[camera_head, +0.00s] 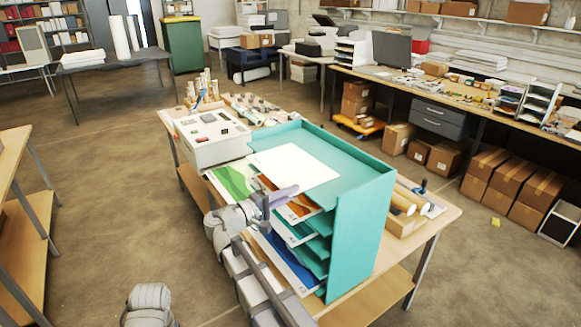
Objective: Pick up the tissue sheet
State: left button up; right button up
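A plain white sheet (294,165), which looks like the tissue sheet, lies flat on the top shelf of the teal rack (355,225). My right gripper (284,195) is at the rack's open left side, by an orange printed sheet (300,212) on a lower shelf and just below the front edge of the top shelf. Its fingers are small and seen side-on, so I cannot tell whether they are open or shut, or whether they touch a sheet. Only a grey link of my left arm shows at the bottom left; the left gripper is out of view.
A white laminator-like machine (207,137) stands behind the rack on the wooden table (425,232). A green printed sheet (233,180) lies between them. Lower shelves hold more printed sheets. A tray with brown rolls (404,201) is right of the rack. Open floor surrounds the table.

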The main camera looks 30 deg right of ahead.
grip_shut()
dwell(0.9)
dwell(0.4)
notch_tip(320, 180, up, 10)
jog(key=p, duration=1)
jog(key=shift+a, duration=0.1)
